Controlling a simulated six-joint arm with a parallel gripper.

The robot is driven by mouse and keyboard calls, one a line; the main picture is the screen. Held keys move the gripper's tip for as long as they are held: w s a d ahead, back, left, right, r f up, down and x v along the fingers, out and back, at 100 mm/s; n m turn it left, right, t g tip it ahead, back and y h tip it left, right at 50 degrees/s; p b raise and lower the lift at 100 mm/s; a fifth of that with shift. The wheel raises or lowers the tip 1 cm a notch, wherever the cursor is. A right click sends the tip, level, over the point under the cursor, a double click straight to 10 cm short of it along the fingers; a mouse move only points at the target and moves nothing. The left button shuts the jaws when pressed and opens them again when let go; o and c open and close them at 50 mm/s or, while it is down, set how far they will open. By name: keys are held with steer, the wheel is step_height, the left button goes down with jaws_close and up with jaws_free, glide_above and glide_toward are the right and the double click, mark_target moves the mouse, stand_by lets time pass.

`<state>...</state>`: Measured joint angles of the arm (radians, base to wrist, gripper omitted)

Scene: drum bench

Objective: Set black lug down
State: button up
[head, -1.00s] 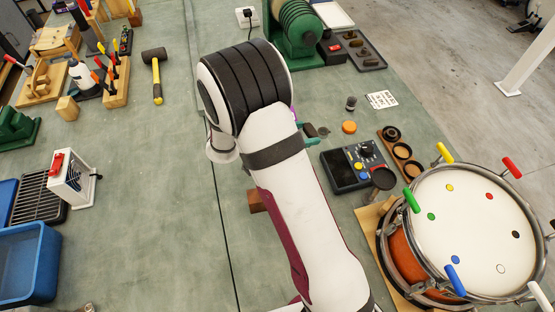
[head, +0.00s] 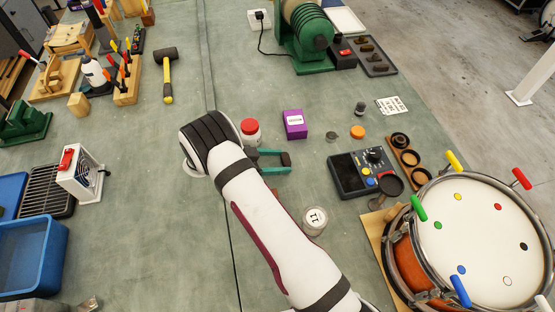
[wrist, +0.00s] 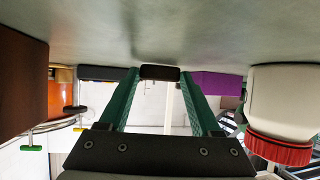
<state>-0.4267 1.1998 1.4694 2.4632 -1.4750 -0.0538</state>
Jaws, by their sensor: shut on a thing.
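My gripper (head: 280,160) has green fingers and points right, low over the green bench in the head view. In the wrist view its fingers (wrist: 162,76) are shut on the black lug (wrist: 159,72), a small dark piece held between the tips. In the head view the lug is small and dark at the fingertips; I cannot tell whether it touches the bench. The drum (head: 470,235) stands at the right with yellow, red, green and blue handled lugs round its rim. Its white head bears coloured dots, a black one among them.
A red-capped white bottle (head: 250,132) and purple box (head: 295,124) stand just behind my gripper. A round labelled tin (head: 315,220) sits in front, a black control box (head: 355,172) to the right. A brown block (wrist: 20,82) shows in the wrist view.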

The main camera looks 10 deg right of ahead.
steer(key=shift+f, duration=0.15)
steer(key=o, duration=1.4)
steer(key=shift+c, duration=0.2)
